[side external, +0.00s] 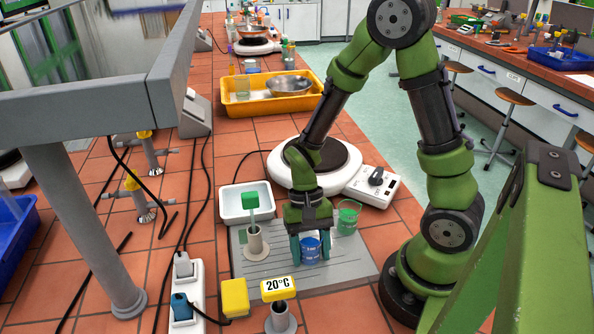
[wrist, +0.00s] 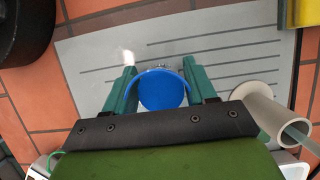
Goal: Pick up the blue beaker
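The blue beaker (side external: 311,251) stands upright on the grey lined mat (side external: 350,272), or very close above it. From above, in the wrist view, it shows as a round blue disc (wrist: 162,91). My gripper (side external: 310,248) points down over it, with one green finger on each side. In the wrist view the fingers (wrist: 161,88) flank the beaker closely, left and right. I cannot tell whether both fingers press on its wall or a thin gap is left.
A green beaker (side external: 348,217) stands just right of my gripper. A hot plate (side external: 283,172) is behind. A 20°C sign (side external: 278,288) and a yellow block (side external: 234,297) are in front.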

